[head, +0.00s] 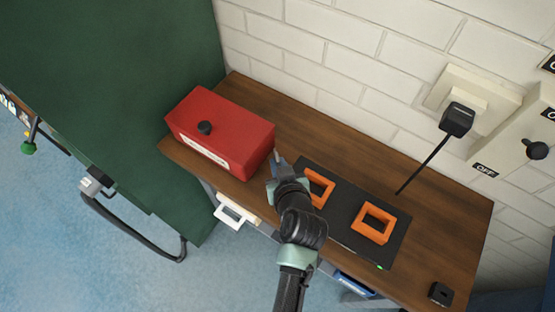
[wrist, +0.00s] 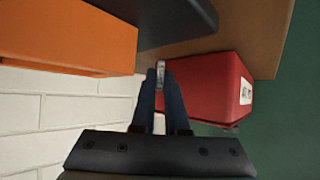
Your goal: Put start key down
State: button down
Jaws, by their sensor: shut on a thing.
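My gripper (head: 277,166) is over the wooden bench, between the red box and the black mat. In the wrist view the two blue-grey fingers (wrist: 161,88) are close together, shut on a small silvery start key (wrist: 161,72). The key's tip also shows as a small light piece (head: 277,151) in the head view. Most of the key is hidden between the fingers. It appears to be held above the bench top; I cannot tell how high.
The red box (head: 222,133) with a black knob stands left on the wooden bench (head: 295,108). Two orange frames (head: 374,223) sit on the black mat (head: 345,238). A black plug (head: 457,119) with a cable is at the wall. A small black block (head: 440,293) lies front right. Bare wood lies behind the mat.

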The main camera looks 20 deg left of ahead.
jog(key=shift+x, duration=1.1)
jog(key=shift+s+f, duration=0.1)
jog(key=shift+f, duration=0.05)
jog(key=shift+f, duration=0.2)
jog(key=c, duration=1.2)
grip_release()
jog(key=shift+r, duration=0.15)
